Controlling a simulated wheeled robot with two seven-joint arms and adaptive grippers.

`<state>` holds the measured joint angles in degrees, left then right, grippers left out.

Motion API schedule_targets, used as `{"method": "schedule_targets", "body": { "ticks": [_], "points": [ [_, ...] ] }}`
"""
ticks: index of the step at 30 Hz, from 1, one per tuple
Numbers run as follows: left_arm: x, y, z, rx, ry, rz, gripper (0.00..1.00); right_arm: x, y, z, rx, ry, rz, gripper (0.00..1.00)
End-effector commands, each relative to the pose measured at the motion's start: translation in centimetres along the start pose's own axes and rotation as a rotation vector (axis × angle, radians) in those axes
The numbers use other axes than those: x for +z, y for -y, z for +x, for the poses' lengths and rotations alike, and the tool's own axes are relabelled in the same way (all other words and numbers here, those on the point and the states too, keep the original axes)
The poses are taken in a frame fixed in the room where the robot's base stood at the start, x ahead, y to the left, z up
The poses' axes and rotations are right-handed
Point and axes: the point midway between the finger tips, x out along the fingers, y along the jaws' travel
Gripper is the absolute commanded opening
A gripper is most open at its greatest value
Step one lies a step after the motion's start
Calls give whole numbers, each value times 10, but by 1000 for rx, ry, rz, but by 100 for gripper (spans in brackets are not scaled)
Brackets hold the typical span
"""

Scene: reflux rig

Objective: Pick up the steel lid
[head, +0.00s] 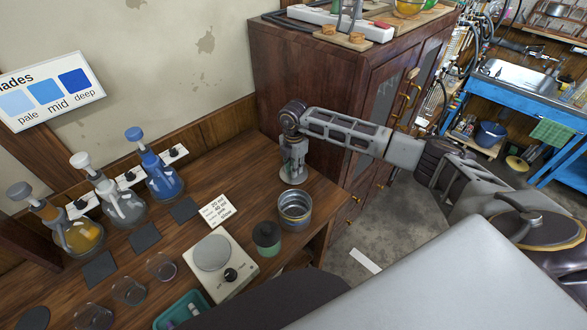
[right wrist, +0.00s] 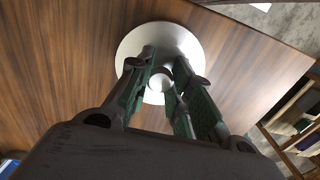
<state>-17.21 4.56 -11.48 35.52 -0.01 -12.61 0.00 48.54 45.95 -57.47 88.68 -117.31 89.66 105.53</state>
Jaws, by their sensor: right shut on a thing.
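The steel lid (head: 294,174) is a round, shiny disc at the right part of the wooden bench, close to the cabinet. My right gripper (head: 293,166) points down over it and is shut on its knob. In the right wrist view the lid (right wrist: 128,48) lies flat beyond the fingers, with the round knob between the fingertips (right wrist: 161,82). I cannot tell whether the lid touches the bench or is just above it. My left gripper is not in view.
An open steel pot (head: 295,212) stands just in front of the lid. Beside it are a dark green jar (head: 266,238), a white scale (head: 222,265) and a label card (head: 217,210). Flasks, including a blue one (head: 162,180), stand at the left. The wooden cabinet (head: 320,95) rises behind.

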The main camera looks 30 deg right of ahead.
Motion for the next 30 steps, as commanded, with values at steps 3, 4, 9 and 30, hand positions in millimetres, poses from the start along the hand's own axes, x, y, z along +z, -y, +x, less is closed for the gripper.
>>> {"method": "schedule_targets", "body": {
  "ticks": [3, 4, 9, 30],
  "points": [
    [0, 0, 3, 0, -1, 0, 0, 1, 1, -14, -1, 2, 0, 0],
    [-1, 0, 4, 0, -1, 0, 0, 1, 0, -19, -1, 1, 0, 0],
    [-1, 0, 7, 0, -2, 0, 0, 1, 0, -47, 2, 2, 0, 0],
    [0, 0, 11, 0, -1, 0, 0, 0, 0, -88, 3, 1, 0, 0]
  ]
}}
